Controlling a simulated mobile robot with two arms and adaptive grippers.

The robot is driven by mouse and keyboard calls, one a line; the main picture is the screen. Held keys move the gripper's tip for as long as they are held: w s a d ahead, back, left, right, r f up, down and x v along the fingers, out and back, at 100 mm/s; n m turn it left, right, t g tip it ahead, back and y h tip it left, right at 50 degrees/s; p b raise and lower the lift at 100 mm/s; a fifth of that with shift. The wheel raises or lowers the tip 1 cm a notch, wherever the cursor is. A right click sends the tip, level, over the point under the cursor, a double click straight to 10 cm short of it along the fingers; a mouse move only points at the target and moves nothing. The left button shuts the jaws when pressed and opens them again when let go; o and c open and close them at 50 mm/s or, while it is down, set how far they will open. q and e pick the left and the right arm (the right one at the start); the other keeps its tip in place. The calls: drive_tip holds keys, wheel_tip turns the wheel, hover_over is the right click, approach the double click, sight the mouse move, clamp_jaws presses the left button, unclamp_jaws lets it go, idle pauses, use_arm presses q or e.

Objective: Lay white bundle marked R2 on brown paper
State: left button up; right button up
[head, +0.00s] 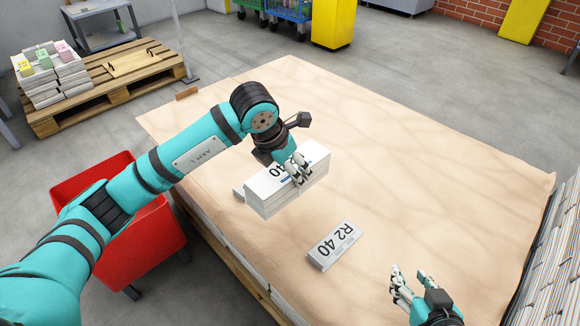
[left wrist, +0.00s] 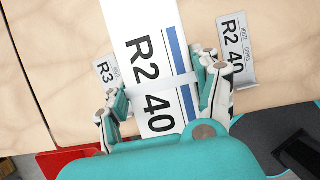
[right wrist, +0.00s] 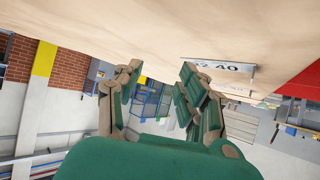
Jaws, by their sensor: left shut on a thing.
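The white bundle (head: 262,202) has a blue stripe and a white band, and "R2 40" reads clearly on it in the left wrist view (left wrist: 143,40). My left gripper (head: 299,172) is shut on it, with fingers on both sides, and seems to hold it above the brown paper. The brown paper (head: 430,180) covers a wide stack top. A flat plate marked R2 40 (head: 335,246) lies on the paper nearer than the bundle. A plate marked R3 (left wrist: 106,70) is partly hidden beside the bundle. My right gripper (head: 402,286) is open and empty over the paper's near side.
A red bin (head: 150,245) stands left of the stack. A wooden pallet (head: 110,92) at the far left carries small bundles (head: 50,75) with coloured labels. Stacked papers (head: 556,250) stand at the right edge. Most of the brown paper's middle and far part is clear.

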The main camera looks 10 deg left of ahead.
use_arm(q)
drive_tip(key=shift+s+r, duration=0.1)
drive_tip(key=shift+r, duration=0.1)
use_arm(e)
drive_tip(key=shift+s, duration=0.1)
drive_tip(key=shift+a+r, duration=0.1)
